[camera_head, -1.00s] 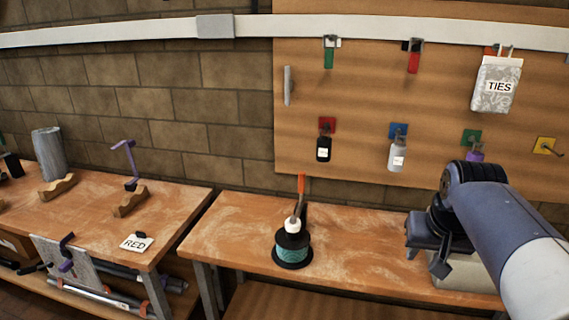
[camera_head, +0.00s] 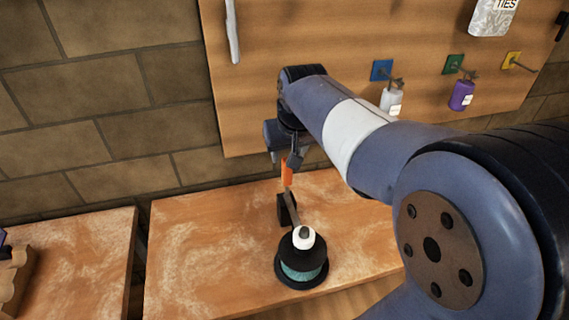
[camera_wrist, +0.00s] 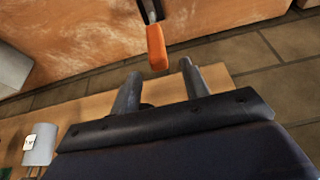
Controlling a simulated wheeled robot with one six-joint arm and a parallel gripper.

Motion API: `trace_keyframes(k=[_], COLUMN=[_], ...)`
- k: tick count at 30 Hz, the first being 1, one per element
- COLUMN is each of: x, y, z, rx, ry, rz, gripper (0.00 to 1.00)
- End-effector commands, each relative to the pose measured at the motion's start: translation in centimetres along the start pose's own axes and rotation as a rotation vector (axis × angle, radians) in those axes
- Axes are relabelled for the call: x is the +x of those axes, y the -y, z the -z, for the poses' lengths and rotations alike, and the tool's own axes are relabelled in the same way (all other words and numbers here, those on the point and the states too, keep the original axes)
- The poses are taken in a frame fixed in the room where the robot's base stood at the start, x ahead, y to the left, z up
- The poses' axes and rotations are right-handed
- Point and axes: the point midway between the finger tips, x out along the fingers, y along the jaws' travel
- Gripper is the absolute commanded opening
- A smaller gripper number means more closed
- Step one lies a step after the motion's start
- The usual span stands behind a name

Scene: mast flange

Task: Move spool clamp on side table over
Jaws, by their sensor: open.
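The clamp on the side table shows an orange handle (camera_head: 287,172) on a thin grey bar above a dark body (camera_head: 285,208). It stands just behind the spool (camera_head: 302,268), which has teal winding, black flanges and a white top. My gripper (camera_head: 287,158) is over the clamp, close to the orange handle. In the wrist view my gripper (camera_wrist: 160,84) is open, with its two fingers apart. The orange handle (camera_wrist: 156,48) is just ahead of the gap between them. I cannot tell whether a finger touches it.
The side table (camera_head: 190,270) has clear wood left of the spool. Another table (camera_head: 90,260) with a wooden cradle (camera_head: 12,275) stands farther left across a gap.

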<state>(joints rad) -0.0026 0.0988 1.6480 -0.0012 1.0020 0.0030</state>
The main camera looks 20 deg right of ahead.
Motion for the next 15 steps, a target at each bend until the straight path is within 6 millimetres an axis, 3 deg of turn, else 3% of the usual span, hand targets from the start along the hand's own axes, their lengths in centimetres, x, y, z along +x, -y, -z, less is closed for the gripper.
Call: trace_keyframes(k=[7,15], x=[4.7,6.9], y=[0.0,0.0], z=[-0.1,0.0], rx=[0.000,0.000], ry=[0.005,0.001], rz=[0.000,0.000], gripper=[0.44,0.44])
